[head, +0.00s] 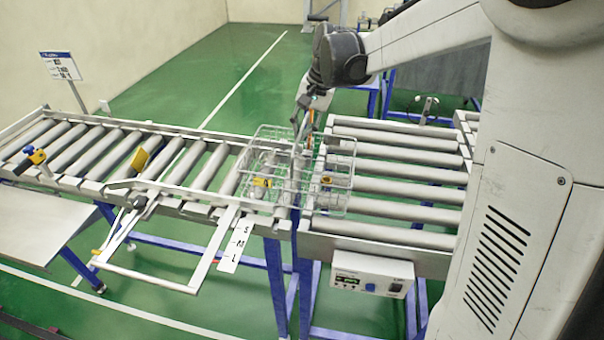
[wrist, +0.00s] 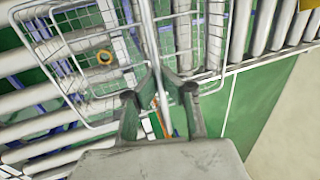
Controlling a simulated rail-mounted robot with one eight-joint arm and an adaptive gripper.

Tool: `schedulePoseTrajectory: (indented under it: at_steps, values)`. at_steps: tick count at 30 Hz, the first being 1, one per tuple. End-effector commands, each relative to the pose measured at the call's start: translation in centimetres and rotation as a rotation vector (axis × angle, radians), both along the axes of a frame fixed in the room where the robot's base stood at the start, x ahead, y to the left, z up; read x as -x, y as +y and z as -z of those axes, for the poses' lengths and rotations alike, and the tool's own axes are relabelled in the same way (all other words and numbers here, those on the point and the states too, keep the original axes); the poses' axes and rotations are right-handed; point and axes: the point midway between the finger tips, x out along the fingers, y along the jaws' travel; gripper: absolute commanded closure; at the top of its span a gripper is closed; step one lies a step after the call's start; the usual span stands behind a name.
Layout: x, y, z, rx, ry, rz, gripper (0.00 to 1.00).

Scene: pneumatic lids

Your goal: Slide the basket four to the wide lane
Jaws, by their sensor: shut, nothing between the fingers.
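A wire basket (head: 262,155) with a small yellow tag sits on the rollers at the middle of the conveyor. A second wire section (head: 338,172) with an orange-yellow tag lies right beside it, over the join of the two roller beds. I cannot tell whether these are two baskets or one, and the tag marks are too small to read. My gripper (head: 303,130) points down between them, shut and empty. In the wrist view its fingertips (wrist: 160,78) meet by the basket wires, with wire mesh (wrist: 75,60) and a round orange tag on the left.
A roller bed runs left, with a hinged frame (head: 150,270) at its front and a strip marked S, M, L (head: 233,243). Wider rollers (head: 395,193) to the right are clear. A control box (head: 372,273) hangs below them. A sign (head: 60,66) stands behind left.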

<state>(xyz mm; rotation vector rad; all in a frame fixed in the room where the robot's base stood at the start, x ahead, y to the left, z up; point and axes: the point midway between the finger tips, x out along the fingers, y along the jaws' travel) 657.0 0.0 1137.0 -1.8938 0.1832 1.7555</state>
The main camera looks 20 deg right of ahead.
Motion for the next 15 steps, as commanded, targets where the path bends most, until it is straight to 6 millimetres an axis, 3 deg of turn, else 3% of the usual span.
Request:
schedulePoseTrajectory:
  at_steps: [15]
  values:
    - [1.4,-2.6,0.0,0.0,-0.001,0.001,1.0]
